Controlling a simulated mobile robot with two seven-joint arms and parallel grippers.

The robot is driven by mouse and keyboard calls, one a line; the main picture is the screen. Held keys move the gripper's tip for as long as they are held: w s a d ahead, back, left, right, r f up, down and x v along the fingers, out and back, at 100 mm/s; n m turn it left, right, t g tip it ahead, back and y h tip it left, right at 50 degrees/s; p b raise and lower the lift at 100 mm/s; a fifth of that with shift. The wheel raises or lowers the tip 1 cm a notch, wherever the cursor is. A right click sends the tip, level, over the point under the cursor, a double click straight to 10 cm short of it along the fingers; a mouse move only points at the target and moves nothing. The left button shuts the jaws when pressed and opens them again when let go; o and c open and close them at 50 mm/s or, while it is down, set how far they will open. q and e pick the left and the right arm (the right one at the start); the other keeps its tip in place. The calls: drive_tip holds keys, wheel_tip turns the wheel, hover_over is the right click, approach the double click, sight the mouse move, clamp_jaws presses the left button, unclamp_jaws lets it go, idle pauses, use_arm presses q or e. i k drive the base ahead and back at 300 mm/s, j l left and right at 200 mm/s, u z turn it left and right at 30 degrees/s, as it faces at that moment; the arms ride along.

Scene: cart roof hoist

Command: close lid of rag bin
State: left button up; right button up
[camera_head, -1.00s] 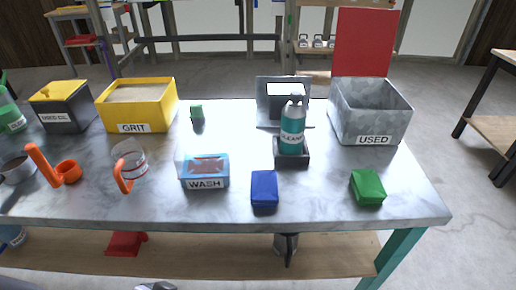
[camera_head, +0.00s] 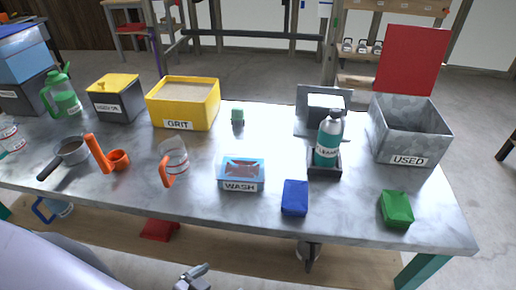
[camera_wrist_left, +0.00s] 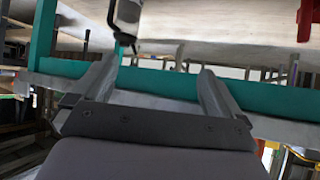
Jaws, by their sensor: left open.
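The rag bin (camera_head: 405,142) is a grey mottled metal box labelled USED at the right end of the workbench in the head view. Its red lid (camera_head: 410,60) stands upright behind it, so the bin is open on top. My left gripper (camera_head: 192,277) shows at the bottom edge of the head view, in front of and below the bench, far from the bin. In the left wrist view its two fingers (camera_wrist_left: 160,78) are apart with nothing between them. The bin is not in that view. My right gripper is not in view.
The workbench (camera_head: 345,220) carries a blue WASH box (camera_head: 240,173), a blue block (camera_head: 294,197), a green block (camera_head: 396,208) and a teal bottle (camera_head: 327,140) in a black tray. A yellow GRIT box (camera_head: 184,103) is further left. A teal beam (camera_wrist_left: 160,84) crosses the wrist view.

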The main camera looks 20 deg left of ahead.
sight(412, 57)
drive_tip(key=l+z, duration=0.2)
drive_tip(key=z, duration=0.3)
drive_tip(key=i+l+z, duration=0.15)
drive_tip(key=l, duration=0.25)
drive_tip(key=i+l+z, duration=0.15)
drive_tip(key=l, duration=0.2)
drive_tip(key=i+l+z, duration=0.1)
drive_tip(key=l, duration=0.25)
drive_tip(key=i+l+z, duration=0.25)
drive_tip(key=i+l, duration=0.25)
drive_tip(key=i+l+z, duration=0.1)
drive_tip(key=i+l, duration=0.2)
drive_tip(key=i, duration=0.3)
drive_tip(key=i+u, duration=0.25)
drive_tip(key=i, duration=0.25)
drive_tip(key=i+l+u, duration=0.3)
drive_tip(key=i, duration=0.2)
drive_tip(key=i+u, duration=1.05)
drive_tip(key=u, duration=0.2)
drive_tip(key=i+l+u, duration=0.1)
drive_tip(key=u, duration=0.25)
drive_tip(key=i+l+u, duration=0.1)
drive_tip(key=i+u, duration=0.25)
drive_tip(key=k, duration=0.1)
